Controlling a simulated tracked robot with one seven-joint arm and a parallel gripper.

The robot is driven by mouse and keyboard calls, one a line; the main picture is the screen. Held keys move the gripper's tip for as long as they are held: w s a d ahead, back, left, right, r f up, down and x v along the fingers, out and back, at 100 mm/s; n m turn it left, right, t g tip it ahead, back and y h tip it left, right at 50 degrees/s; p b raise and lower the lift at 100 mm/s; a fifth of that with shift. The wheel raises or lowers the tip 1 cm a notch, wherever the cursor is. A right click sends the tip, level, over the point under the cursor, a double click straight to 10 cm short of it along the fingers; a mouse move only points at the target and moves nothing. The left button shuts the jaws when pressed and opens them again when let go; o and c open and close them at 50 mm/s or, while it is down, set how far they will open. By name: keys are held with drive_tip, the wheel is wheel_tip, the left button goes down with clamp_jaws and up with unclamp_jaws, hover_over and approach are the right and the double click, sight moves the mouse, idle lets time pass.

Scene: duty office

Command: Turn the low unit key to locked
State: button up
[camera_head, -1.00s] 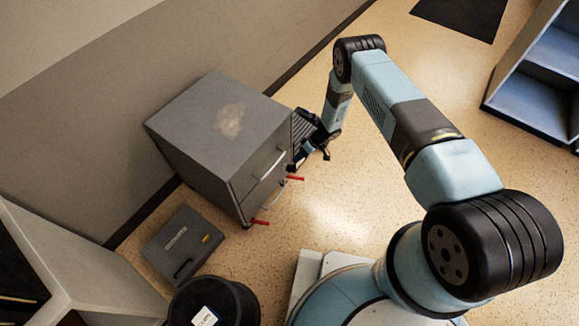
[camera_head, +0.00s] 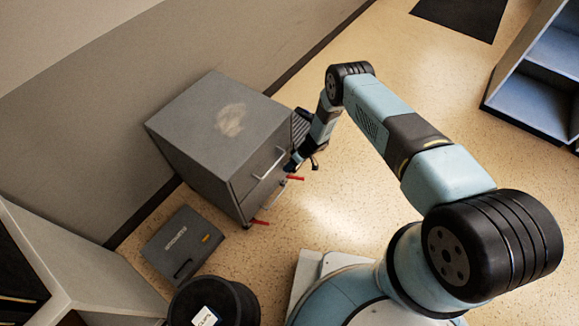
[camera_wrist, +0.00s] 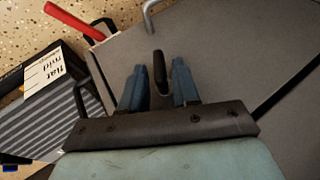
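The low unit (camera_head: 205,150) is a grey metal cabinet with a pale smudge on top; its front faces right in the head view. My gripper (camera_head: 292,166) is at the front of this unit, near its right end. In the wrist view my gripper (camera_wrist: 158,75) has two blue fingers standing apart. A dark, narrow piece, apparently the key (camera_wrist: 158,62), shows between them, with a gap visible on each side. The unit's grey front (camera_wrist: 220,50) fills the space beyond the fingers. The key is too small to make out in the head view.
Red levers (camera_head: 295,179) stick out from the unit's front, beside bar handles (camera_head: 269,163). A red lever (camera_wrist: 72,20) and a labelled dark box (camera_wrist: 45,85) are left in the wrist view. A grey case (camera_head: 182,246) lies on the floor.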

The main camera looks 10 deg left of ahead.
clamp_jaws()
drive_tip(key=shift+w+g, duration=0.1)
drive_tip(key=shift+g, duration=0.2)
drive_tip(key=shift+w+d+f+m+g+y, duration=0.15)
drive_tip(key=shift+m+g+y, duration=0.15)
drive_tip(key=shift+g+y, duration=0.35)
drive_tip(key=shift+f+m+g+y, duration=0.1)
drive_tip(key=shift+m+g+y, duration=0.4)
drive_tip(key=shift+g, duration=0.75)
drive_tip(key=shift+w+g+y, duration=0.1)
drive_tip(key=shift+g+y, duration=0.15)
drive_tip(key=shift+g, duration=0.05)
drive_tip(key=shift+o, duration=0.8)
unclamp_jaws()
